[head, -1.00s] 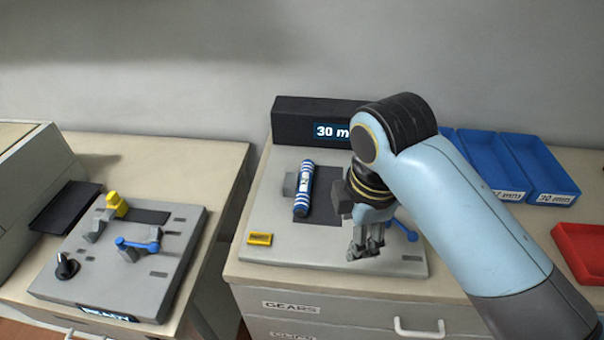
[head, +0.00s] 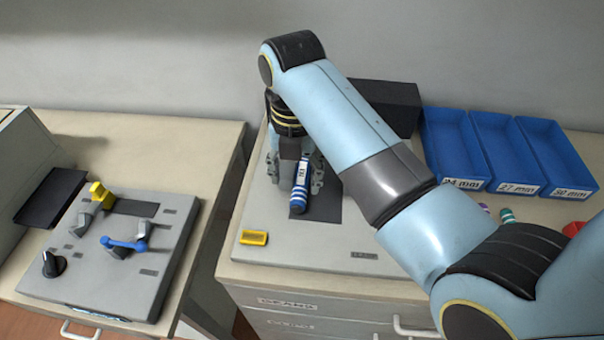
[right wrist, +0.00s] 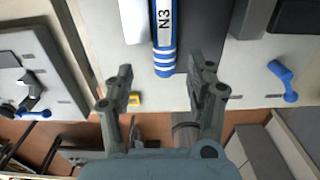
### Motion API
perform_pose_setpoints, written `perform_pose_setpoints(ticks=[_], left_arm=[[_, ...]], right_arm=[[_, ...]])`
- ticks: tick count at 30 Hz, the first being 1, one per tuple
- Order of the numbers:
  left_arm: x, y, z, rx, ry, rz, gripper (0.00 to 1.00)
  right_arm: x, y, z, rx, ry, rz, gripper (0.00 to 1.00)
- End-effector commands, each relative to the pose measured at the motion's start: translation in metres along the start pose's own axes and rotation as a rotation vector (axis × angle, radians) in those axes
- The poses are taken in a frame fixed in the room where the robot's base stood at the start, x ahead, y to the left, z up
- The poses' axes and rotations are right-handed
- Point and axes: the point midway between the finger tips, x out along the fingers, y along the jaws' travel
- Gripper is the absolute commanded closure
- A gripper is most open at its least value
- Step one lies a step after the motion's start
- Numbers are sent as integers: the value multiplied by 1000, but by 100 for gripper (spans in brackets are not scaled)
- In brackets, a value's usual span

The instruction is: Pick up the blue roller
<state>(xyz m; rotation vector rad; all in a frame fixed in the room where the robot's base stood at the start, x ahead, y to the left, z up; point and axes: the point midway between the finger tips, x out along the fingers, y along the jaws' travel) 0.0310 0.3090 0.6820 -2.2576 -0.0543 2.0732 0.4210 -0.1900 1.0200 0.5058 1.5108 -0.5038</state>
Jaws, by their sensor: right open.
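The blue roller (head: 299,190) has white stripes and a white label. It lies on the dark strip of the grey plate (head: 262,215) on the right-hand cabinet. In the right wrist view, the roller (right wrist: 164,62) shows its striped near end and the label "N3". My right gripper (head: 296,184) is open over the roller, with one finger to each side of it in the head view. In the right wrist view, the open fingertips (right wrist: 158,75) are apart, with the roller's end between and beyond them. I cannot tell whether they touch it. My left gripper is not in view.
A yellow block (head: 254,238) sits at the plate's front left. A black display box (head: 385,104) stands behind, partly hidden by my arm. Blue trays (head: 497,186) stand at the right. Another grey fixture plate (head: 60,285) lies on the left-hand counter.

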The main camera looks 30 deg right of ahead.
Motion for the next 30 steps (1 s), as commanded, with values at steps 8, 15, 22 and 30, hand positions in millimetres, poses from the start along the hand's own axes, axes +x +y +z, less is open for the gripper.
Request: perform_pose_setpoints(ticks=[8,15,22,30], left_arm=[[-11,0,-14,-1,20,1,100],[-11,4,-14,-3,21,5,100],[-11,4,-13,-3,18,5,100],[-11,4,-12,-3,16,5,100]], right_arm=[[40,-6,1,1,4,-4,44],[50,-6,2,2,0,-1,44],[50,-6,2,2,0,-1,61],[50,-6,2,2,0,-1,97]])
